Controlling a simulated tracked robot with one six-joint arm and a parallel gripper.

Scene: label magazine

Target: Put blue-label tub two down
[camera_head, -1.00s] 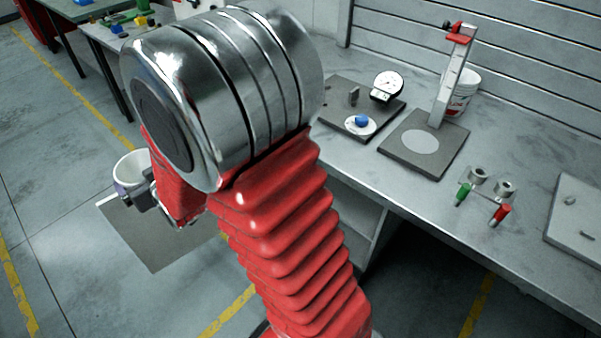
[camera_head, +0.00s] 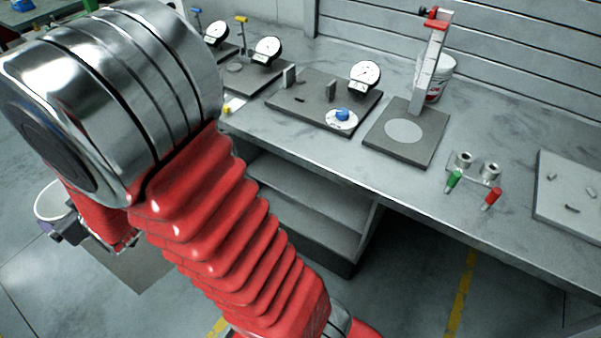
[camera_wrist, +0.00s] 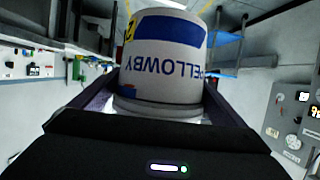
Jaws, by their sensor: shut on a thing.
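A white tub with a blue label (camera_wrist: 172,45) fills the middle of the wrist view. Its label carries upside-down lettering and part of a yellow mark with a 2. My gripper (camera_wrist: 160,100) is shut on it, one dark finger on each side. In the head view, the tub (camera_head: 52,203) shows at the left edge, in my gripper (camera_head: 75,228), above the floor and away from the bench. My arm hides part of the gripper there, and the tub's base cannot be seen well.
A grey workbench (camera_head: 290,150) runs along the wall. On it stand dial gauges (camera_head: 365,75), a height gauge (camera_head: 430,60) on a dark plate, a red-labelled white tub (camera_head: 448,68) behind it, and green and red plug gauges (camera_head: 472,178). A grey mat (camera_head: 140,268) lies on the floor.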

